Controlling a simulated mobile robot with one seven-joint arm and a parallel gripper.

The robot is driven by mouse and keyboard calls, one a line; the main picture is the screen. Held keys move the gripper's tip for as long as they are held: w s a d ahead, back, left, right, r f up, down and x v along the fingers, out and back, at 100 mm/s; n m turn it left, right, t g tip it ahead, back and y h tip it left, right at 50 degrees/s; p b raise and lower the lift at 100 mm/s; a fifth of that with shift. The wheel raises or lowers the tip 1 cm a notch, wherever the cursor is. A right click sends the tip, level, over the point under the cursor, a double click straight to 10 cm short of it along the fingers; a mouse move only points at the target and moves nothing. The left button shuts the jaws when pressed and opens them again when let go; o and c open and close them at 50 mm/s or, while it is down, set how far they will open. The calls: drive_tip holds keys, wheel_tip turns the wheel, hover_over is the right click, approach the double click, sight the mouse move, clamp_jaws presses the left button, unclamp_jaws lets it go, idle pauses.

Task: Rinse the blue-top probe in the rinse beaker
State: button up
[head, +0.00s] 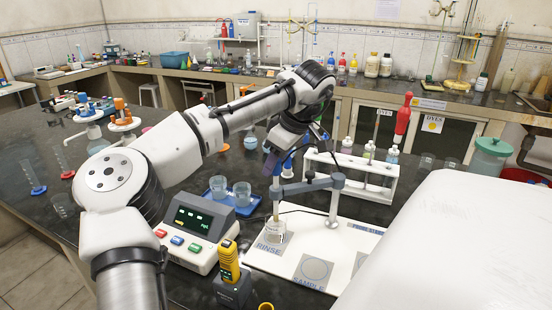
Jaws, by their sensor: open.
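The blue-top probe (276,198) stands upright, its thin shaft running down toward the rinse beaker (275,231). The glass beaker sits on the spot marked RINSE on the white station board (268,262). The probe passes beside or through the end of a grey holder arm (305,186); I cannot tell if it is clipped. The shaft's lower end appears to be at or inside the beaker; the exact depth is unclear. My gripper (279,163) is open at the blue top and partly hides it. Whether its fingers touch the top is not clear.
A meter (196,232) and a yellow handheld device (229,262) stand left of the board. Two beakers on a blue tray (232,203) are behind the meter. A white bottle rack (352,172) stands behind the holder. The SAMPLE spot (314,268) is bare.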

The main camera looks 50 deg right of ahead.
sight(276, 174)
clamp_jaws()
drive_tip(key=shift+f+b, duration=0.95)
drive_tip(key=shift+f, duration=0.55)
drive_tip(key=shift+w+f, duration=0.1)
drive_tip(key=shift+f, duration=0.25)
drive_tip(key=shift+r, duration=0.1)
unclamp_jaws()
drive_tip(key=v, duration=1.4)
drive_tip(key=shift+b, duration=0.3)
